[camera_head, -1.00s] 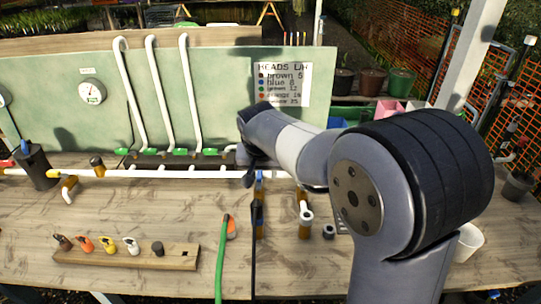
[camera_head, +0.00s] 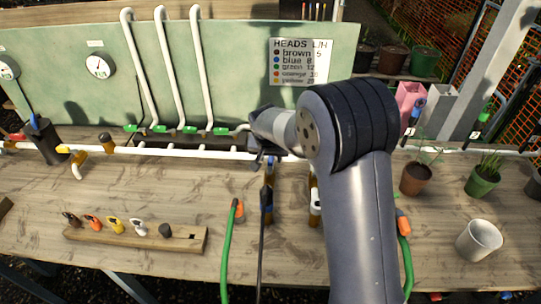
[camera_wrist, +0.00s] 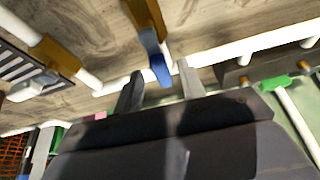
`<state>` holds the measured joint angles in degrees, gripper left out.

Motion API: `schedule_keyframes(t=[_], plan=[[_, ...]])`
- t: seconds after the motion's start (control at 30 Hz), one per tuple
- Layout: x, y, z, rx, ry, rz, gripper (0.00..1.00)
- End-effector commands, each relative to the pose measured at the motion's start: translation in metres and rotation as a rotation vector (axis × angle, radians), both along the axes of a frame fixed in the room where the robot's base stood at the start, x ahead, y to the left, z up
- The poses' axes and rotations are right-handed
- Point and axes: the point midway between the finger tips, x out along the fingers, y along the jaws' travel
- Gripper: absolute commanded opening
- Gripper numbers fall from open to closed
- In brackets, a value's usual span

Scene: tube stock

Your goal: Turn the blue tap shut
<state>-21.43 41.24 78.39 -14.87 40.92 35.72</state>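The blue tap handle (camera_wrist: 157,62) sits on a brass fitting (camera_wrist: 145,14) on the white pipe. In the wrist view it shows between the two fingertips of my gripper (camera_wrist: 160,68). The fingers are apart, one on each side of the handle, with gaps visible; I cannot tell whether either touches it. In the head view my gripper (camera_head: 262,160) is a dark shape at the white pipe, and my arm hides much of that spot. A bit of blue (camera_head: 269,163) shows there.
A green hose (camera_head: 229,245) and a dark hose run down the bench front. A white-handled brass fitting (camera_head: 314,205) stands just right. Green taps (camera_head: 177,130) line the back pipe. A wooden rack (camera_head: 130,240), a white cup (camera_head: 479,240) and plant pots (camera_head: 415,178) stand on the bench.

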Motion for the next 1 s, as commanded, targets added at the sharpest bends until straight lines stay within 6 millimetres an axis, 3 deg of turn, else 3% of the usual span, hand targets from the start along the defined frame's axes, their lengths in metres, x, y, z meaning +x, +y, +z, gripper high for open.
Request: schedule_keyframes(t=[0.43,0.9,1.0], plan=[[0.0035,-0.0004,-0.0088,0.000,0.000,0.000,0.37],[0.0033,-0.0003,-0.0087,0.000,0.000,0.000,0.00],[0.0032,-0.0003,-0.0086,0.000,0.000,0.000,0.00]])
